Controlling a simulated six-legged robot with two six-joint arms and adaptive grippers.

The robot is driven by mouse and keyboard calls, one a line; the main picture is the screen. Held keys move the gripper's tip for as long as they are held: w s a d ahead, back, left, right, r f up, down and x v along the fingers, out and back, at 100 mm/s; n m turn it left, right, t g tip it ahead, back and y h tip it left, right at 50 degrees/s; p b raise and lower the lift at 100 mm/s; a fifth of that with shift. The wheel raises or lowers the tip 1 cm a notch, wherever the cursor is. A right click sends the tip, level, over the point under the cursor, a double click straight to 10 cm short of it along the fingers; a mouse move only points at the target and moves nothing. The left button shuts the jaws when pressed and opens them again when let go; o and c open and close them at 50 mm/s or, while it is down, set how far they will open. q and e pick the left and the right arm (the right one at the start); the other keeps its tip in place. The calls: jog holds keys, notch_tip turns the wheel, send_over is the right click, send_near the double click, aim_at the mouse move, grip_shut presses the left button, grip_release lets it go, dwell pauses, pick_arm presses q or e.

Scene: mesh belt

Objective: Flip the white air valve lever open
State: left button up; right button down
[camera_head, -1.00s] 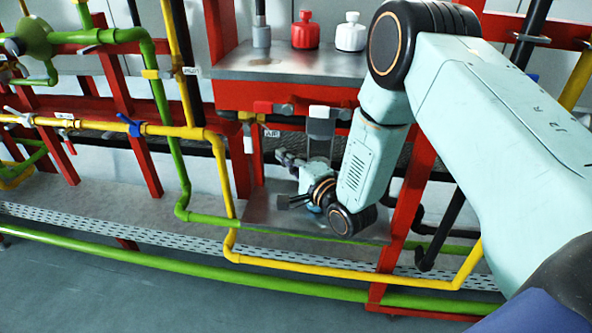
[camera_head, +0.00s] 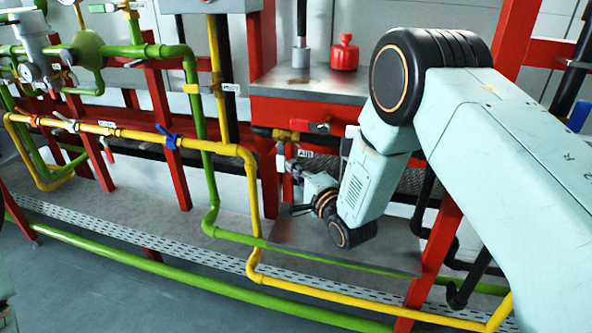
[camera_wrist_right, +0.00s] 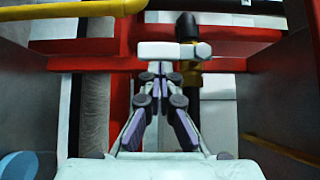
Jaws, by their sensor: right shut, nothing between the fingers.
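In the right wrist view, a white lever (camera_wrist_right: 160,49) lies crosswise just beyond my fingertips, with a hex nut at its right end. It sits in front of a dark upright pipe with a brass fitting (camera_wrist_right: 187,70). My right gripper (camera_wrist_right: 155,74) is shut and empty; its tips are close below the lever, and I cannot tell whether they touch it. In the head view my right gripper (camera_head: 287,166) is low beside the AIR label (camera_head: 304,153), under the brass valve (camera_head: 285,135). The white lever is not clear there. My left gripper is out of view.
A metal shelf (camera_head: 285,82) carries a red bottle (camera_head: 344,53). Yellow pipes (camera_head: 240,150) and green pipes (camera_head: 208,185) run left of the gripper; a red post (camera_head: 437,250) stands to the right.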

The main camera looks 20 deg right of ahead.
aim_at(280, 168)
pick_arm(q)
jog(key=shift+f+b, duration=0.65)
pick_arm(e)
jog(key=shift+w+a+f+m+t, duration=0.2)
jog(key=shift+f+m+t, duration=0.1)
jog(key=shift+m+t, duration=0.2)
jog(key=shift+w+a+f+m+t+b, duration=0.2)
jog(key=shift+w+a+m+t+b, duration=0.15)
jog(key=shift+a+b, duration=0.2)
jog(key=shift+w+a+f+m+t+b, duration=0.25)
jog(key=shift+w+a+m+b, duration=0.1)
jog(key=shift+a+b, duration=0.15)
pick_arm(q)
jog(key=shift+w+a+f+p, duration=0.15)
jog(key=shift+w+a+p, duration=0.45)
jog(key=shift+p, duration=0.35)
pick_arm(e)
jog(key=w+a+r+m+t, duration=0.2)
jog(key=w+a+m, duration=0.1)
jog(key=a, duration=0.2)
jog(key=shift+r+h, duration=0.2)
jog(key=shift+h, duration=0.1)
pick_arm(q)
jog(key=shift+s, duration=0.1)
pick_arm(e)
jog(key=shift+w+r, duration=0.1)
jog(key=shift+w, duration=0.05)
